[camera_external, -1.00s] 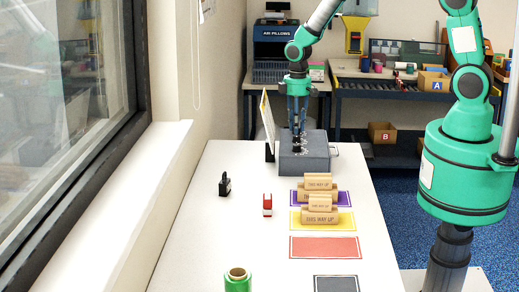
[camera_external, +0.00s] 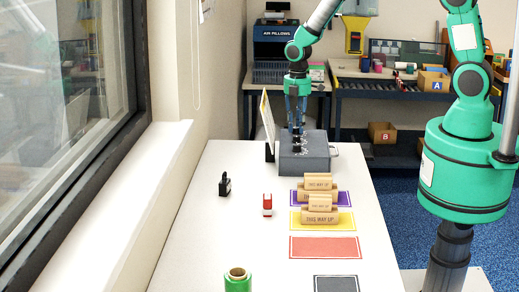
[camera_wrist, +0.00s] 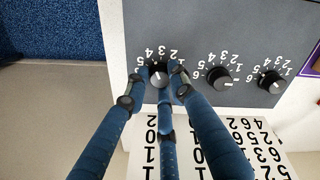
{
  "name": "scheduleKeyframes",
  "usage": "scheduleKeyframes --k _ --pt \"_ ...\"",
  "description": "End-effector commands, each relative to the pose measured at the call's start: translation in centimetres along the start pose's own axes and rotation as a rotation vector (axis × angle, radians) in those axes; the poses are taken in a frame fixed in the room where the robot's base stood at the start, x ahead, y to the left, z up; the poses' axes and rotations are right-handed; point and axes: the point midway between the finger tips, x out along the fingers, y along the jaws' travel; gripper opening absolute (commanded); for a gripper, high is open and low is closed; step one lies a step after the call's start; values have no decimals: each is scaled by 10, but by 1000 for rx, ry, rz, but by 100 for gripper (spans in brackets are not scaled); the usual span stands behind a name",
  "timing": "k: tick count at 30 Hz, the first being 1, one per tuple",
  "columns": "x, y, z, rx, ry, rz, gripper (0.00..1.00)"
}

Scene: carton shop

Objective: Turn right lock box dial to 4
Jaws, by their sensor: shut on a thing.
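The grey lock box (camera_external: 304,160) stands at the far end of the white table. In the wrist view its face (camera_wrist: 195,30) carries three black dials with white numbers, which appear upside down. My gripper (camera_wrist: 160,75) has its blue fingers closed around the leftmost dial (camera_wrist: 158,72) in that picture. The fingers hide part of this dial and some of its numbers, so I cannot tell its setting. The middle dial (camera_wrist: 219,77) and the rightmost dial (camera_wrist: 271,82) are untouched. In the external view my gripper (camera_external: 297,128) points down onto the box top.
A white number card (camera_wrist: 240,140) stands beside the box; it also shows edge-on in the external view (camera_external: 267,122). Cardboard pieces (camera_external: 320,210) stand on coloured mats. A black stamp (camera_external: 224,186), a red stamp (camera_external: 267,205) and a green roll (camera_external: 238,280) are well apart from the box.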

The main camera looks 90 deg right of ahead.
Motion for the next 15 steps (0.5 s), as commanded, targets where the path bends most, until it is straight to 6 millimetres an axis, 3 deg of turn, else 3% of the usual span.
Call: scheduleKeyframes --k 15 --pt "0 0 0 -115 0 1 0"
